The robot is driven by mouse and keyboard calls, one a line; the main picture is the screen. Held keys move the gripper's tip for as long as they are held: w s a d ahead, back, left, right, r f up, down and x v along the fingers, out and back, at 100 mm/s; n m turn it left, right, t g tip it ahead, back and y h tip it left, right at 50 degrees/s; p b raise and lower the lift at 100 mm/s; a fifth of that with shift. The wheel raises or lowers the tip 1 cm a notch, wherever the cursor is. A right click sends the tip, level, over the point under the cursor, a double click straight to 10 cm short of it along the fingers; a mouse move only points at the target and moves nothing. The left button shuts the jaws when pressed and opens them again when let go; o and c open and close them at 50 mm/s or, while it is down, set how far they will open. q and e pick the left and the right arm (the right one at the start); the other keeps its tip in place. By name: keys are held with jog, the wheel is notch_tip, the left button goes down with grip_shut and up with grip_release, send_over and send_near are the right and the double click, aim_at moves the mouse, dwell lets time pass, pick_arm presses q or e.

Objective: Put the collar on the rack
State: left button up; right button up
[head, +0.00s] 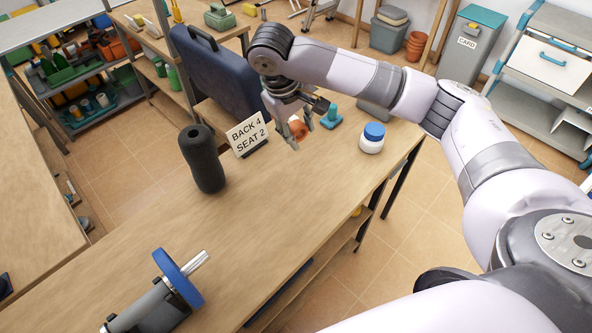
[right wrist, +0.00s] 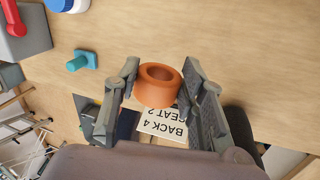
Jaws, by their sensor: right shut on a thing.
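The collar (head: 298,128) is a short orange ring with a round hole. My right gripper (head: 299,134) is shut on it above the far part of the wooden table. In the right wrist view the collar (right wrist: 154,96) sits between the two fingers of the gripper (right wrist: 160,76), its hole partly facing the camera. A white sign (head: 248,134) reading "BACK 4 SEAT 2" stands close to the left of the gripper; it also shows in the right wrist view (right wrist: 162,119). I cannot tell which thing is the rack. My left gripper is not in view.
A black cylinder (head: 203,160) stands left of the sign, with a dark blue case (head: 214,72) behind. A teal piece (head: 331,119) and a blue-lidded jar (head: 371,143) stand to the right. A grey device with a blue disc (head: 177,277) lies at the near end. The table's middle is clear.

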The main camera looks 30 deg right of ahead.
notch_tip(320, 180, down, 14)
jog(key=shift+f+p, duration=0.2)
jog(key=shift+p, duration=0.45)
jog(key=shift+f, duration=0.2)
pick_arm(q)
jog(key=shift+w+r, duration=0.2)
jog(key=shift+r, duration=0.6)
pick_arm(e)
jog(key=shift+f, duration=0.6)
jog(key=o, duration=1.2)
jog(key=shift+c, duration=0.2)
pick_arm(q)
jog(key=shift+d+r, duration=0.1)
